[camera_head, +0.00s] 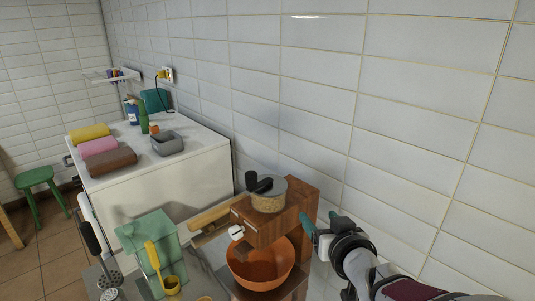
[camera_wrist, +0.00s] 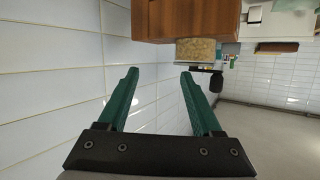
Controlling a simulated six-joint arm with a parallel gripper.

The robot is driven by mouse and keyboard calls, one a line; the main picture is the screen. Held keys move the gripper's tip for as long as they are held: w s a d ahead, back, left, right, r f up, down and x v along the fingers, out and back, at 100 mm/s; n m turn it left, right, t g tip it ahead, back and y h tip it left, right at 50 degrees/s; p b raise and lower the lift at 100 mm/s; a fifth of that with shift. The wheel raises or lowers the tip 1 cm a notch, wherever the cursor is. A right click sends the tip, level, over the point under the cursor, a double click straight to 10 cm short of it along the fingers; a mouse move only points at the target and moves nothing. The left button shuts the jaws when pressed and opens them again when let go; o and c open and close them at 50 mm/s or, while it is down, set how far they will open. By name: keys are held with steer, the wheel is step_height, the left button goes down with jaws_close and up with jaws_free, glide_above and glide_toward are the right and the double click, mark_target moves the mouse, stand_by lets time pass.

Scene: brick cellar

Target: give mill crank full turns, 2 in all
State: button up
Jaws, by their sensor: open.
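The mill (camera_head: 262,227) is a brown wooden block with a round, grain-filled hopper (camera_head: 269,203) on top. Its crank (camera_head: 262,185) lies across the hopper top, with a black upright knob (camera_head: 252,180) at the left. In the wrist view the picture is upside down: the hopper (camera_wrist: 195,50) hangs below the wooden body (camera_wrist: 185,18), and the black knob (camera_wrist: 216,82) shows right of the fingers. My gripper (camera_head: 320,231) is right of the mill, apart from it. Its teal fingers (camera_wrist: 158,74) are open and empty.
An orange bowl (camera_head: 261,278) stands under the mill's overhang. A green stand (camera_head: 151,252) with a yellow ladle (camera_head: 172,285) is at the left. A white-tiled wall (camera_head: 310,100) rises close behind. A white cabinet (camera_head: 155,185) with rolled towels stands farther back. The air above the mill is clear.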

steer(key=a+r+n+y, duration=0.3)
steer(key=a+n+y, duration=0.2)
steer(key=a+y, duration=0.3)
steer(key=x, duration=1.5)
steer(key=shift+w+r, duration=0.25)
steer(key=shift+w, duration=0.4)
steer(key=shift+d, duration=0.15)
jaws_close()
